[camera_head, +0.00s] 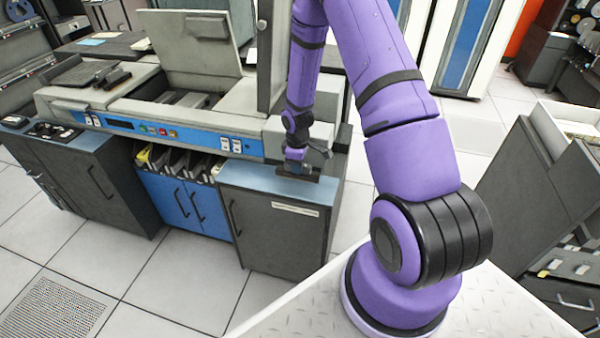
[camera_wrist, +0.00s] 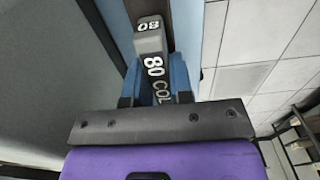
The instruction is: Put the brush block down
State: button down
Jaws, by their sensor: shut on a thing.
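The brush block (camera_wrist: 150,45) is a grey block with white "80" and "80 COL" lettering in the wrist view. My gripper (camera_wrist: 156,82) is shut on it, with a blue finger on either side. In the head view my gripper (camera_head: 294,165) is low over the right end of the blue counter top (camera_head: 262,180). The block is too small to make out there. A dark strip (camera_wrist: 185,32) lies beneath and beyond the block in the wrist view. I cannot tell whether the block touches the surface.
The card machine (camera_head: 185,125), with a blue panel and coloured buttons, stands behind and left of the gripper. Several dark trays (camera_head: 180,160) sit left of the counter. A grey cabinet (camera_head: 545,170) stands at the right. Tiled floor (camera_head: 190,270) is clear in front.

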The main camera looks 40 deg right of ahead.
jog(key=shift+s+d, duration=0.15)
jog(key=shift+d, duration=0.2)
jog(key=shift+f, duration=1.75)
jog(key=shift+f, duration=0.15)
jog(key=c, duration=1)
grip_release()
